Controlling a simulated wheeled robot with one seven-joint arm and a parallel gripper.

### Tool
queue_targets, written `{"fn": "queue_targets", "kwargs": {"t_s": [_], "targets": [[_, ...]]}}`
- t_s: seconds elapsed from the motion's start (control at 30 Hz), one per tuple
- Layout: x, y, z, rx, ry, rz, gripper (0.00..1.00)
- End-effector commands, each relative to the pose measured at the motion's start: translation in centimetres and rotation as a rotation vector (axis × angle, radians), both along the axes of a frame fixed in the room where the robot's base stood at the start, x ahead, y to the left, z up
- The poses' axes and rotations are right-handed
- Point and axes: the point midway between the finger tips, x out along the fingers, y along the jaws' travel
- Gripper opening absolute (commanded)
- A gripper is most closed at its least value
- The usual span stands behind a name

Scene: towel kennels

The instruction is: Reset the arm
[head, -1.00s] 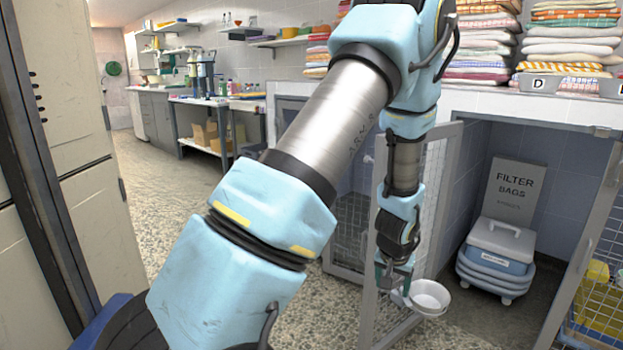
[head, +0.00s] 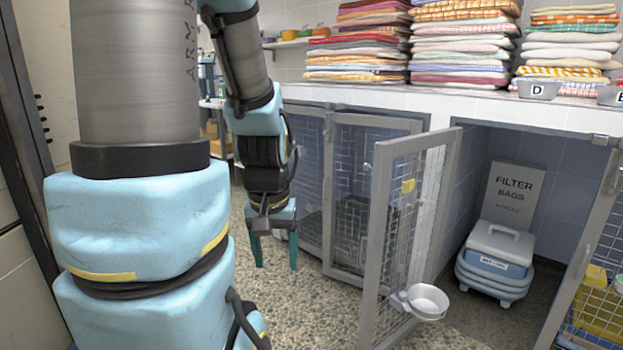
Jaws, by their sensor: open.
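My gripper (head: 275,262) hangs pointing down over the speckled floor, left of the open kennel door. Its two green fingers are spread apart with nothing between them. My light-blue and grey arm fills the left side of the head view and hides much of the room behind it.
An open mesh kennel door (head: 405,235) stands out to the right, with a white bowl (head: 428,300) on it. Its kennel holds a blue-and-white container (head: 497,262) and a "FILTER BAGS" sign (head: 513,193). Folded towels (head: 462,48) are stacked on the counter. Speckled floor (head: 300,310) is clear below my gripper.

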Motion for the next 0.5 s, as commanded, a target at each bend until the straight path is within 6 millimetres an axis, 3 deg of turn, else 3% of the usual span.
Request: {"fn": "queue_targets", "kwargs": {"t_s": [0.03, 0.27, 0.5], "targets": [[0.0, 0.0, 2.0, 0.000, 0.000, 0.000, 0.69], [0.1, 0.0, 7.1, 0.000, -0.001, 0.000, 0.69], [0.1, 0.0, 14.8, 0.000, -0.001, 0.000, 0.69]]}}
